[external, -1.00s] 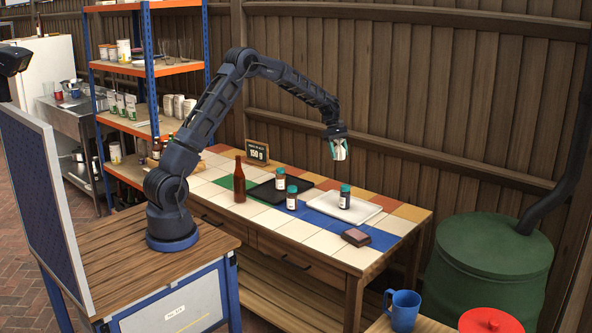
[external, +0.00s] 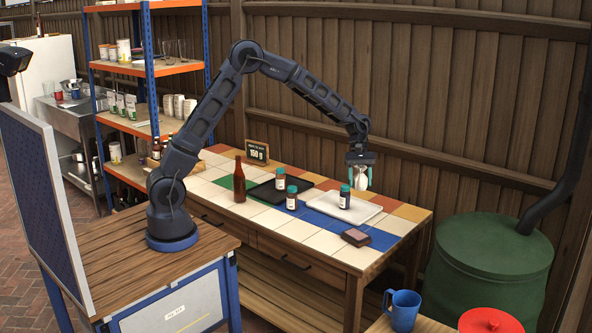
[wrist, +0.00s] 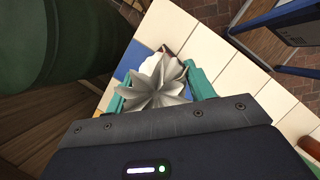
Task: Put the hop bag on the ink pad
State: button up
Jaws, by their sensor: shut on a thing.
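My gripper (external: 359,176) is shut on the hop bag (external: 361,184), a pale grey-white pleated bag. In the wrist view the bag (wrist: 158,84) sits between the two teal fingers and hides much of what is below. The gripper points down and holds the bag in the air above the right part of the tiled table. The ink pad (external: 356,237), a small dark box with a brownish-pink top, lies near the table's front right edge, below the bag in the external view. Nothing shows on it.
A white tray (external: 368,217) carries one dark teal-capped bottle (external: 344,198). Two more such bottles, (external: 280,179) and (external: 291,198), stand to the left by a black tray (external: 262,193). A tall brown bottle (external: 239,180) stands further left. Tiles around the ink pad are clear.

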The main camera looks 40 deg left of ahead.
notch_tip(320, 180, down, 20)
jog(key=shift+r, duration=0.15)
dwell(0.5)
jog(key=o, duration=1)
